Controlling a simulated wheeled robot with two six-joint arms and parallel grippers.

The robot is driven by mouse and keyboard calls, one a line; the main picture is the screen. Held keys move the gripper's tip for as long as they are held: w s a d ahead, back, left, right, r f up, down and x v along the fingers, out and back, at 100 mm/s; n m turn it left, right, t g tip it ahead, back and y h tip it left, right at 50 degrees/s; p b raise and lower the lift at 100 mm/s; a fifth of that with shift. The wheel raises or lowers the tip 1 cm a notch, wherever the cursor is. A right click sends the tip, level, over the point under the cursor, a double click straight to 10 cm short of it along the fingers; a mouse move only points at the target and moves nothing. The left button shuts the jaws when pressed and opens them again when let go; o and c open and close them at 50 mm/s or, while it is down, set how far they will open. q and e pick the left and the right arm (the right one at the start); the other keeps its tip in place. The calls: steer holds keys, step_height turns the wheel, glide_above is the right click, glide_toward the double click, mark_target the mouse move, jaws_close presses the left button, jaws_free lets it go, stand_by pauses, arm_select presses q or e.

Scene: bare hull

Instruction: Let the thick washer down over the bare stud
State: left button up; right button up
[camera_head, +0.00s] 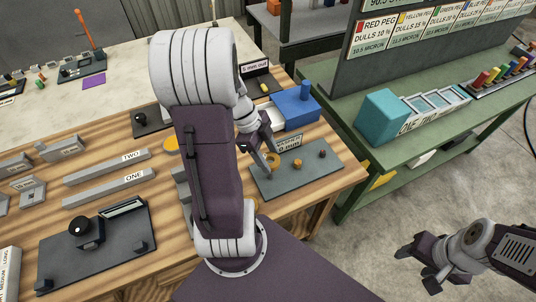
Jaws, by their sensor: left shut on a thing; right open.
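My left gripper (266,147) reaches in from behind my large arm link and is shut on a brass-coloured ring, the thick washer (273,161). The washer is above the left part of a dark grey plate (310,181) at the table's right end. Two small posts show on the plate: a brass-coloured one (297,165) near its middle and a dark brown one (322,154) at the right. I cannot tell which post is the bare stud, or whether the washer touches anything below it. My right gripper (422,264) is open and empty over the floor at lower right.
A small label sign (288,142) stands at the plate's back edge, close to my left gripper. Behind it is a blue box (296,107). A green bench (352,190) with a teal block (382,116) stands to the right. My arm hides the table's middle.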

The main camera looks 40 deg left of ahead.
arm_select(q)
steer(key=shift+f+b, duration=2.05)
steer(key=shift+f, duration=1.15)
steer(key=shift+f+b, duration=0.85)
steer(key=shift+b, duration=0.1)
steer(key=o, duration=1.5)
steer(key=p+v, duration=0.1)
steer(key=v, duration=0.8)
steer(key=shift+r, duration=0.1)
